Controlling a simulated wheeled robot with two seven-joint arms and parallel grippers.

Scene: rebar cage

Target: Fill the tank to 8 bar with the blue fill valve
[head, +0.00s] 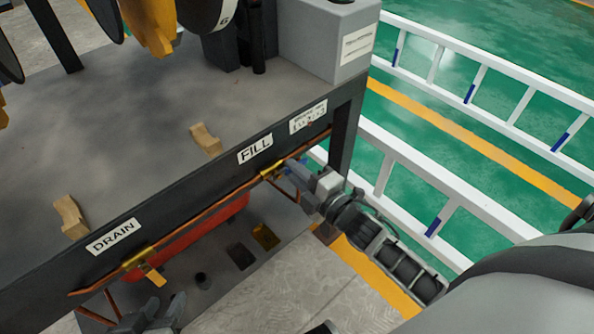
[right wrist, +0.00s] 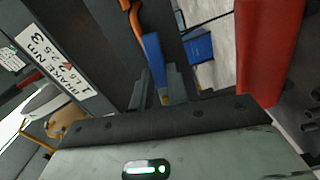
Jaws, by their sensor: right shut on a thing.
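The fill valve (head: 270,173) sits on the copper pipe below the FILL label (head: 255,149) on the bench front. Its blue handle (right wrist: 152,55) shows in the right wrist view. My right gripper (head: 288,168) is at this valve, and in the right wrist view its fingers (right wrist: 160,92) are shut on the end of the blue handle. The red tank (head: 205,235) lies under the bench, mostly hidden. A gauge dial (head: 222,15) is cut off at the top edge, so no pressure can be read. My left gripper (head: 163,307) is open and empty near the bottom edge, below the drain valve.
The drain valve (head: 152,275) with a yellow handle is below the DRAIN label (head: 113,237). Wooden pieces (head: 207,139) lie on the bench top (head: 130,150). White ladder-like rails (head: 440,180) lie to the right.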

